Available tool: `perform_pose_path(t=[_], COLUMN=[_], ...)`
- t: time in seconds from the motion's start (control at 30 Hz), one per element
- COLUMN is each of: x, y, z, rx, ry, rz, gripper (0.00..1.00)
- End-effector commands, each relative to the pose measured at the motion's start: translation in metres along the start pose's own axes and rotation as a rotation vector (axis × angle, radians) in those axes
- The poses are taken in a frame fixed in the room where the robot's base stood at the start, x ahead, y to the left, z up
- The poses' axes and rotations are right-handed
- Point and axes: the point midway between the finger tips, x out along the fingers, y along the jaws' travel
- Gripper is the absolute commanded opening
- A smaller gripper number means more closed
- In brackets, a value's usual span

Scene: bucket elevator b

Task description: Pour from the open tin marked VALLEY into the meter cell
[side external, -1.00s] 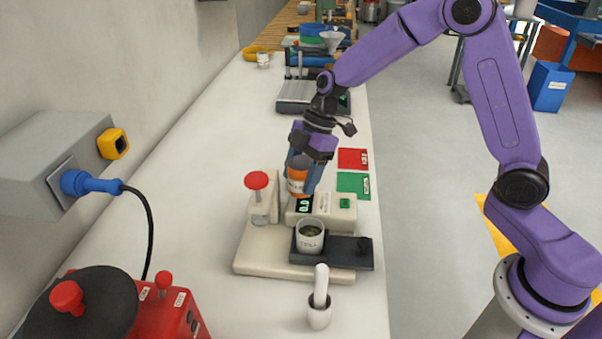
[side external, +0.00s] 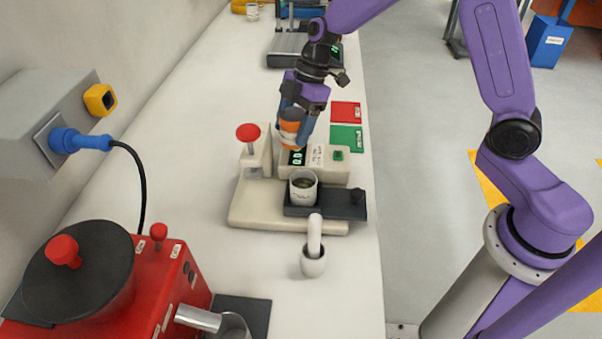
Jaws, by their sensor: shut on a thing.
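My gripper (side external: 298,118) is shut on an orange tin with a pale label band (side external: 289,129). It holds the tin just above or behind the display end of a cream meter (side external: 328,160). The label is too small to read, and the tin's mouth and contents cannot be made out. A white cup (side external: 303,193) with dark contents and small lettering stands on the dark slide (side external: 340,203) in front of the meter. I cannot tell for certain whether this cup is the meter cell. The tin is apart from the cup, behind it and slightly left.
A red-knobbed press (side external: 249,148) stands left of the meter on the cream base (side external: 260,212). A mortar with pestle (side external: 313,260) is in front. A red mill (side external: 150,290) fills the lower left. Red (side external: 346,112) and green (side external: 346,138) cards lie behind right.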

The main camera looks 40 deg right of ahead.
Motion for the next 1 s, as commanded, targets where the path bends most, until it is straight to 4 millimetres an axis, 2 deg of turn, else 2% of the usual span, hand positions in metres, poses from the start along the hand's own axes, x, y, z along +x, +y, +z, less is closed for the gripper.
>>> perform_pose_path(t=[0.17,0.3,0.47,0.53,1.0], x=[-0.033,-0.083,-0.135,-0.126,-0.108], y=[0.002,0.002,0.001,0.003,0.016], z=[-0.015,-0.035,-0.057,-0.06,-0.1], rx=[-0.004,-0.006,-0.005,-0.001,-0.002], ry=[0.004,0.004,0.002,-0.001,0.001], rz=[0.01,0.013,0.012,-0.001,0.002], gripper=[0.08,0.08,0.08,0.08,0.08])
